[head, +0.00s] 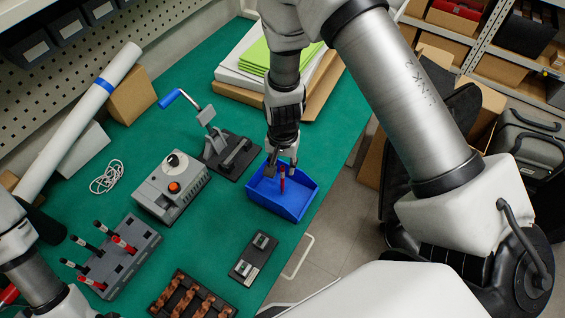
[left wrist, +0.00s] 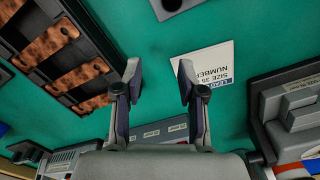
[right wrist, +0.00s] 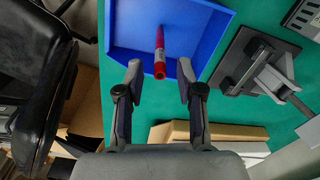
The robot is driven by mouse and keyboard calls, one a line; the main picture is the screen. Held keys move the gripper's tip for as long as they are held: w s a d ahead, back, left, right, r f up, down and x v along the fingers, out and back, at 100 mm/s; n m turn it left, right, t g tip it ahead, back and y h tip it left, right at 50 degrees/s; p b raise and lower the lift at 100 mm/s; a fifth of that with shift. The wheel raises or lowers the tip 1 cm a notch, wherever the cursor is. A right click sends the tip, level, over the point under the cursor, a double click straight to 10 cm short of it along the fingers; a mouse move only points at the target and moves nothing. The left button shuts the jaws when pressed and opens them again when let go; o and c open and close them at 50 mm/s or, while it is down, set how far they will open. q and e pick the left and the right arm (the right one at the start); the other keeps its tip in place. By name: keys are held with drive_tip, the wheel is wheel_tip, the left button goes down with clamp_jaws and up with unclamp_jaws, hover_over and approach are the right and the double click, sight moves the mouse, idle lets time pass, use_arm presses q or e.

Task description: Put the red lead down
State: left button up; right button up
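The red lead (right wrist: 160,52) is a short red stick with a pale band, inside the blue tray (head: 286,206). In the right wrist view the tray (right wrist: 205,45) fills the top, and the lead's near end points toward the camera. My right gripper (right wrist: 160,70) is open, its fingers on either side of the lead's near end with gaps showing. In the head view this gripper (head: 281,172) is over the tray and partly covers the lead. My left gripper (left wrist: 157,68) is open and empty above the green mat, beside a white label card (left wrist: 205,65).
A grey rack (head: 125,262) with red and black leads, a grey box with an orange knob (head: 172,188), and a lever press (head: 228,150) stand left of the tray. Copper busbars (head: 185,300) lie in a dark holder in front. A small dark block (head: 253,258) sits near the table edge.

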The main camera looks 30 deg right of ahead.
use_arm(q)
drive_tip(key=shift+f+b, duration=0.6)
drive_tip(key=shift+b, duration=0.05)
use_arm(e)
wheel_tip(320, 180, up, 13)
use_arm(q)
drive_tip(key=shift+w+d, duration=0.1)
drive_tip(key=shift+w, duration=0.05)
drive_tip(key=shift+s, duration=0.2)
use_arm(e)
drive_tip(key=s+d+f+n, duration=0.2)
drive_tip(key=s+f+n, duration=0.6)
drive_tip(key=s+f, duration=1.2)
wheel_tip(320, 180, down, 4)
drive_tip(key=shift+s+d+r, duration=0.15)
drive_tip(key=shift+s+r, duration=0.05)
